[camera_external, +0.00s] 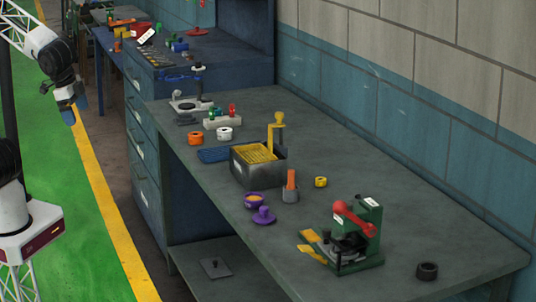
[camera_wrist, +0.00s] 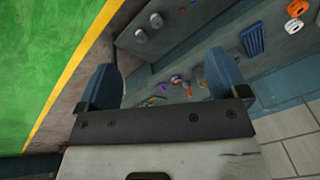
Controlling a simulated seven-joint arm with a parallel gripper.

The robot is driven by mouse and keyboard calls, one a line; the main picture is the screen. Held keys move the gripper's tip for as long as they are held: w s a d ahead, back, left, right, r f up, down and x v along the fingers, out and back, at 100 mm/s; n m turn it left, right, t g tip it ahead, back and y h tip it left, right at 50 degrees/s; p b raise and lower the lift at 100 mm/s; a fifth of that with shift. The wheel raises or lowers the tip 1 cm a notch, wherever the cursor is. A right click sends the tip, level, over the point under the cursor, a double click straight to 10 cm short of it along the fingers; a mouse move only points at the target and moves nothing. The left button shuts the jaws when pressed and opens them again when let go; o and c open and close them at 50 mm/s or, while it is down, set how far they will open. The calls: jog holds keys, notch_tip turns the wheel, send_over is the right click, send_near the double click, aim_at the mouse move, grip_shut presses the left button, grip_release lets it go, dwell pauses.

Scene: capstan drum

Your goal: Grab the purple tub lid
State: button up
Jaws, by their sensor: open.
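The purple lid (camera_external: 264,216) lies on the grey-green workbench with its knob upward. It is beside the purple tub (camera_external: 254,200), which is open at the top and shows orange-yellow contents. My gripper (camera_external: 72,108) is open and empty, high at the left, well away from the bench and the lid. In the wrist view, my gripper (camera_wrist: 160,64) shows two blue fingers spread wide. A small purple shape shows far off between them; I cannot tell there which part is lid and which is tub.
Near the lid stand a grey cup (camera_external: 290,195) with an orange handle, a metal box (camera_external: 258,173) with a yellow basket, and a green press (camera_external: 350,240) with a red lever. A yellow roll (camera_external: 321,182) and black ring (camera_external: 427,271) lie on the workbench (camera_external: 400,205). Its right side is mostly clear.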

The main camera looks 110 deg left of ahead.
jog(key=w+a+f+n+y, duration=0.1)
jog(key=w+a+n+y, duration=0.1)
jog(key=w, duration=0.6)
jog(key=w+a+f+n+y, duration=0.1)
jog(key=w+a, duration=0.1)
jog(key=w, duration=0.5)
jog(key=n+t+y, duration=0.5)
jog(key=n+y, duration=0.1)
send_near(264, 207)
jog(key=shift+w+a+f, duration=0.25)
jog(key=shift+a+f, duration=0.2)
jog(key=shift+f, duration=0.05)
jog(key=shift+w+a+f, duration=0.3)
jog(key=shift+a+f, duration=0.15)
jog(key=shift+f, duration=0.05)
jog(key=shift+a, duration=0.1)
jog(key=shift+x, duration=1.25)
jog(key=shift+x, duration=2.55)
